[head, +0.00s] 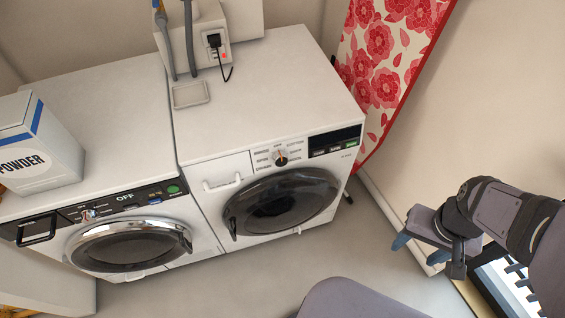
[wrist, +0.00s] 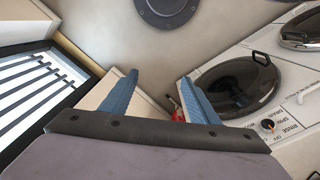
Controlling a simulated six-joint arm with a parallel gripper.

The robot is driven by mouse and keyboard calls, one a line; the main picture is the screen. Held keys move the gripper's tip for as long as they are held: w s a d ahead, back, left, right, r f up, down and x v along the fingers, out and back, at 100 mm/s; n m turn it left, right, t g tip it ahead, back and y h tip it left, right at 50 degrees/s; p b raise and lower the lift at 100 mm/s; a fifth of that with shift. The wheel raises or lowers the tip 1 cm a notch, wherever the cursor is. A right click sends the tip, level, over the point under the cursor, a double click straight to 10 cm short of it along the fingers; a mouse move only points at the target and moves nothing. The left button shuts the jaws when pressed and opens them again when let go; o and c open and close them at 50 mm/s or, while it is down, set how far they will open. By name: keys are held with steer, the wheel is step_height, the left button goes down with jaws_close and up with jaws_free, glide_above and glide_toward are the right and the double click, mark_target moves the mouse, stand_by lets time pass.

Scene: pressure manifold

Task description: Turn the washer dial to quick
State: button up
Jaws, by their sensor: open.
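The right-hand white machine (head: 215,180) has a dark round door and a panel with a small dial (head: 281,157). The dial also shows at the right of the wrist view (wrist: 268,125), with an orange mark and labels such as OFF, SPIN, RINSE and DRAIN around it. A quick label cannot be read, and I cannot tell the exact setting. My gripper (head: 420,250) is open and empty, well to the right of the machine and apart from the dial. Its two blue fingers stand apart in the wrist view (wrist: 158,80).
A second white machine (head: 100,120) with a chrome-ringed door and an OFF display stands to the left, with a powder box (head: 38,145) on top. A slatted dark frame (wrist: 40,85) lies left in the wrist view. Floor before the machines is clear.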

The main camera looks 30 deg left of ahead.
steer(key=w+a+f+n+t+y+b, duration=0.4)
steer(key=w+a+f+t+b, duration=0.5)
steer(key=w+a+f, duration=0.7)
steer(key=n+t+y+b, duration=0.4)
steer(key=n+y+b, duration=0.3)
steer(key=y+b, duration=0.3)
glide_toward(281, 162)
steer(key=a+r+h, duration=0.1)
steer(key=shift+w+a+r+b, duration=0.1)
steer(key=shift+w+a+b, duration=0.05)
steer(key=shift+w+b, duration=0.3)
steer(key=shift+w+b, duration=0.15)
steer(key=shift+b, duration=0.2)
steer(key=b+x, duration=0.1)
steer(key=b, duration=0.1)
steer(key=b+x, duration=0.1)
steer(key=b, duration=0.2)
steer(key=shift+a+f, duration=0.1)
steer(key=shift+f, duration=0.15)
steer(key=shift+x, duration=2.55)
